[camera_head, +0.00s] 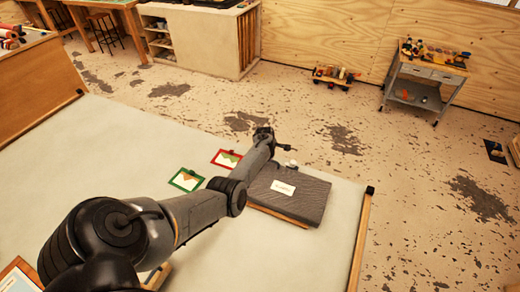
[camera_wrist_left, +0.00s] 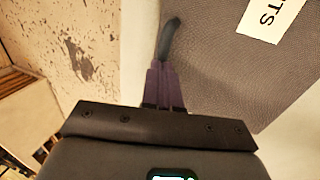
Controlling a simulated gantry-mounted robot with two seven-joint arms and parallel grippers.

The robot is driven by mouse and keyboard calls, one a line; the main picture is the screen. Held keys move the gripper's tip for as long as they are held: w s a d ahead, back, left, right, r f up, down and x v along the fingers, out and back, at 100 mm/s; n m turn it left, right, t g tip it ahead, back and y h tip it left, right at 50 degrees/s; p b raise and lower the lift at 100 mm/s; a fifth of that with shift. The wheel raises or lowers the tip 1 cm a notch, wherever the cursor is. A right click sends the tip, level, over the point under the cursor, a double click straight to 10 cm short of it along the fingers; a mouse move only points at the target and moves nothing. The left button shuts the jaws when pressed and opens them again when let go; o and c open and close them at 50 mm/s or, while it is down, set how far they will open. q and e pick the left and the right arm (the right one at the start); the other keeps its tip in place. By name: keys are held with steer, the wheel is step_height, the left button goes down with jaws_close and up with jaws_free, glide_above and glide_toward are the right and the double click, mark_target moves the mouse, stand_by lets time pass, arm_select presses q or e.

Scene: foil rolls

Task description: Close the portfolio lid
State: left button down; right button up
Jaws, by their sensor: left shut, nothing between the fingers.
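The portfolio (camera_head: 308,201) lies at the right end of the pale table, its dark grey textured lid face up with a white label (camera_head: 283,187). The lid lies flat or nearly flat; I cannot tell if it is fully down. A wooden edge shows along its near side. My left gripper (camera_head: 264,133) is beyond the portfolio's far left corner, its arm passing over the portfolio's left side. In the left wrist view the fingers (camera_wrist_left: 165,75) are shut and empty, beside the grey lid (camera_wrist_left: 225,75). A dark curved piece (camera_wrist_left: 169,38) shows just past the fingertips. My right gripper is out of view.
A red-framed picture (camera_head: 226,159) and a green-framed picture (camera_head: 187,179) lie left of the portfolio. The table (camera_head: 110,150) has a raised wooden right edge (camera_head: 360,240). A small white object (camera_head: 291,163) is at the portfolio's far edge. A cart (camera_head: 425,82) stands far off.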

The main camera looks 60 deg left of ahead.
arm_select(q)
steer(key=w+a+p+v, duration=0.1)
steer(key=p+v, duration=0.3)
steer(key=v, duration=0.9)
steer(key=s+d+f+m+g+p, duration=0.1)
steer(key=s+f+p, duration=0.15)
steer(key=s, duration=0.25)
steer(key=s+d+f+g+p, duration=0.1)
steer(key=s+d+f+g, duration=0.1)
steer(key=s+f, duration=0.3)
steer(key=s+d+r+m+y+p, duration=0.1)
steer(key=s+d+m+y+p, duration=0.1)
steer(key=s+d+m+p, duration=0.35)
steer(key=s+d+r+m+h+p, duration=0.1)
steer(key=s+d+r+m, duration=0.2)
steer(key=d, duration=0.5)
steer(key=s+d+r+m+t+h, duration=0.1)
steer(key=s+d+r+m, duration=0.15)
steer(key=d+m, duration=0.45)
steer(key=s+d+r+m+p, duration=0.1)
steer(key=d+r, duration=0.2)
steer(key=d, duration=0.7)
steer(key=d+r+m+t+h, duration=0.2)
steer(key=d+r+m+t, duration=0.1)
steer(key=d+r+m, duration=0.7)
step_height(320, 180, up, 3)
steer(key=shift+w+d+f+m, duration=0.15)
steer(key=shift+d+m, duration=0.2)
steer(key=shift+d, duration=0.45)
